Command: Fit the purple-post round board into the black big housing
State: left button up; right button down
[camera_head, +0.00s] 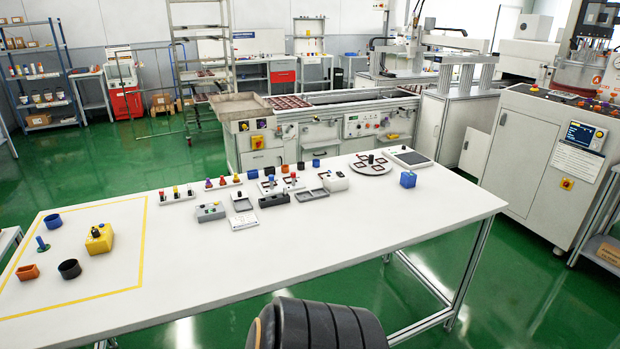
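A black round open housing (69,269) stands inside the yellow-taped area at the left end of the white table. A small part with an upright blue-looking post (42,243) on a round base stands behind it, apart from it. Neither gripper shows. A dark ribbed part of my own body (318,327) fills the bottom middle.
The table's front half is clear.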

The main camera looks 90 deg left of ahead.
aim_at(72, 273)
jog(key=k, duration=1.05)
jog(key=u, duration=0.4)
jog(key=k+u, duration=0.1)
jog(key=u, duration=0.65)
jog(key=j+u, duration=0.15)
jog(key=u, duration=2.1)
jog(key=k+j, duration=0.05)
jog(key=j, duration=0.05)
